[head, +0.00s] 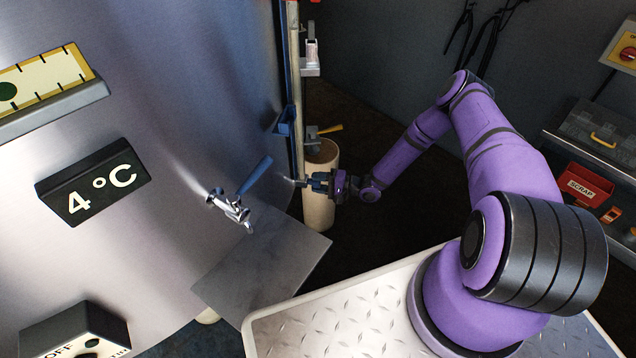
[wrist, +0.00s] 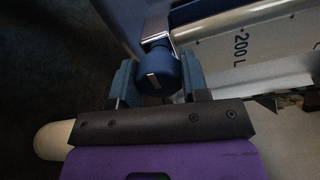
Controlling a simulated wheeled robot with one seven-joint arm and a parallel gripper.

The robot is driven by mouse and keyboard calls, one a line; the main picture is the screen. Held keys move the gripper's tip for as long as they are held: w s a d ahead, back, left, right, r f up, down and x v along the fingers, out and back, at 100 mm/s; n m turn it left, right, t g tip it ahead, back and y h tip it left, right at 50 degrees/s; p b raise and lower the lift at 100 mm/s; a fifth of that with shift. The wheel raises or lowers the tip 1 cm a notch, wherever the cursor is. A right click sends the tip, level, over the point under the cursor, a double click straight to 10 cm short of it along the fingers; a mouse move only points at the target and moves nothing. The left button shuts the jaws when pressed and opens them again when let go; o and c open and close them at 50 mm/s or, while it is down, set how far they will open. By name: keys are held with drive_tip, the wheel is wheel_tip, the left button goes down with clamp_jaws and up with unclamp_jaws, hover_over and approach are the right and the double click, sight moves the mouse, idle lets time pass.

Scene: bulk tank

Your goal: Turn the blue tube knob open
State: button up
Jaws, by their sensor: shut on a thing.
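The blue tube knob (wrist: 157,75) shows in the wrist view as a dark blue round cap with a short pale mark on its face. A shiny metal fitting sits just behind it. My gripper (wrist: 159,80) has one finger on each side of the knob and is shut on it. In the head view my gripper (head: 314,182) is low beside the tank's upright gauge tube (head: 294,80). There the knob is mostly hidden by the fingers, and I cannot tell its turn angle.
The steel tank (head: 190,90) fills the left. A tap with a blue lever (head: 255,175) juts out above a grey plate (head: 265,262), left of my gripper. A red scrap bin (head: 583,186) stands at right.

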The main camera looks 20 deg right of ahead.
drive_tip(key=shift+d+n, duration=0.1)
drive_tip(key=shift+n, duration=0.2)
idle(0.4)
drive_tip(key=o, duration=0.9)
drive_tip(key=v, duration=1)
drive_tip(key=shift+s+d, duration=0.3)
